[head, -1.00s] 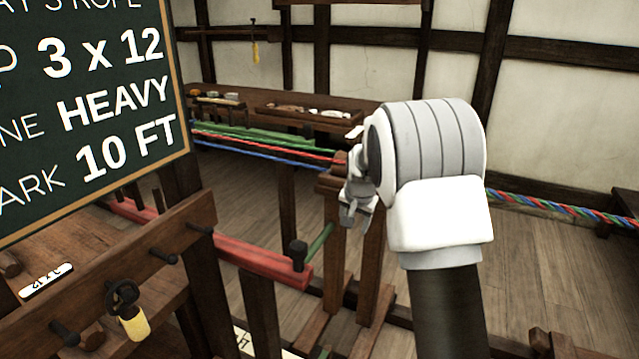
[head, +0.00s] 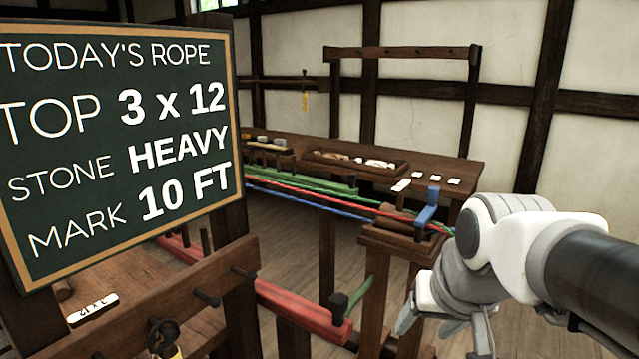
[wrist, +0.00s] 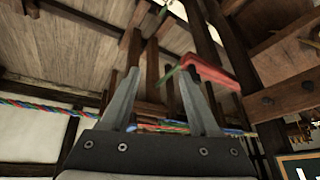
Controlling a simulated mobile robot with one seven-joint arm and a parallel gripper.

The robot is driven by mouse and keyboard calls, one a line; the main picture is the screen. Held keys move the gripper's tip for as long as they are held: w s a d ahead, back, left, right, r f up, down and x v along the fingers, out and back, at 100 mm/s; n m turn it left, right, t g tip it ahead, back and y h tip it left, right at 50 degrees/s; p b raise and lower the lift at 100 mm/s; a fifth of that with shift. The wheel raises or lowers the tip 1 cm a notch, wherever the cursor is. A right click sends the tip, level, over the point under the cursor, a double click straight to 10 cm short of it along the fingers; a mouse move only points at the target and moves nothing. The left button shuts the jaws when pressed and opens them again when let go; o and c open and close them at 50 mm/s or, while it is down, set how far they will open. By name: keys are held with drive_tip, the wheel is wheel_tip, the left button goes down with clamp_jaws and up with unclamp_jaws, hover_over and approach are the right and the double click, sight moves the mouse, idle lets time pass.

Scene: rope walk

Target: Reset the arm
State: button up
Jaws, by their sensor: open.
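My gripper (head: 447,328) hangs at the lower right in the head view, in front of and to the right of a wooden stand (head: 385,245). Its fingers are spread apart. In the wrist view the open fingers (wrist: 160,75) reach up from the bottom edge, with nothing held between them. Behind them a twisted rope of red, green and blue strands (wrist: 45,112) crosses the view. My arm comes in from the right edge of the head view.
A chalkboard (head: 125,130) stands at the left. Red, green and blue strands (head: 300,192) run to the stand, which carries a blue piece (head: 427,208). A red beam (head: 295,308) lies below. A bench (head: 450,170) with trays stands against the wall.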

drive_tip(key=s+f+n, duration=0.1)
drive_tip(key=s, duration=0.7)
wheel_tip(320, 180, up, 13)
drive_tip(key=p, duration=1.3)
drive_tip(key=shift+a+p, duration=0.15)
drive_tip(key=shift+p, duration=0.25)
drive_tip(key=shift+w+f, duration=0.1)
